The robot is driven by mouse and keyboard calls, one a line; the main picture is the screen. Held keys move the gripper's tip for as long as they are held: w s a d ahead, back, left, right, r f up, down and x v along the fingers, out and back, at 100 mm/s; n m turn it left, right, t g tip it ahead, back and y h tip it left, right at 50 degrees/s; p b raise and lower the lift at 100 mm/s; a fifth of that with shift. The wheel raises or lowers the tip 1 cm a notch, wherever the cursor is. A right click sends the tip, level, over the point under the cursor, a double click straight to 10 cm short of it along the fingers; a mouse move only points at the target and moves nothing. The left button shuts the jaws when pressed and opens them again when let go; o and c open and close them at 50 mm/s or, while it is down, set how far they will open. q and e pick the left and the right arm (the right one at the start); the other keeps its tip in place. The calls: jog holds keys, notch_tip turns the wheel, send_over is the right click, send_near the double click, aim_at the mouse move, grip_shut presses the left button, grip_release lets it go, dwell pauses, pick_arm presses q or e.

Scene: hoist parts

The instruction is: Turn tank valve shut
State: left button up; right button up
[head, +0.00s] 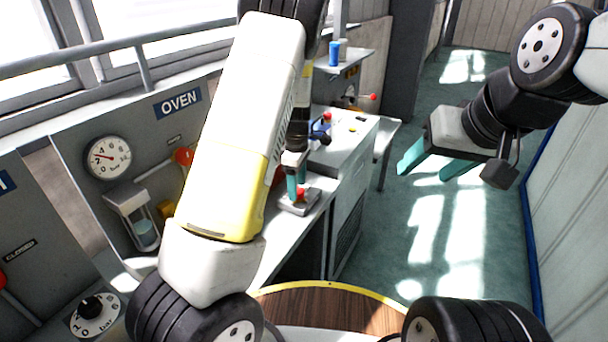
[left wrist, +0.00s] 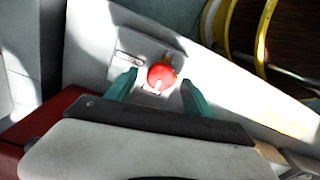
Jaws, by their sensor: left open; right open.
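A red round knob (head: 300,195) sits on a small grey plate on the white counter, and no label on it is readable. In the left wrist view the red knob (left wrist: 161,76) shows a pale slot or pointer and an orange-yellow bit beside it. My left gripper (head: 296,177) points down at it with teal fingers. In the left wrist view the open fingers of my left gripper (left wrist: 159,84) lie on either side of the knob, and I cannot tell whether they touch it. My right gripper (head: 424,172) is open and empty over the green floor.
The counter (head: 325,200) carries other red-tipped levers and a blue part (head: 320,131). An OVEN panel (head: 178,102) with a round gauge (head: 108,157), a red knob (head: 184,156) and a dial (head: 95,314) stands at left. A blue cup (head: 334,53) is on the far shelf.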

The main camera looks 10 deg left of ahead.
pick_arm(q)
jog(key=shift+f, duration=0.65)
grip_shut()
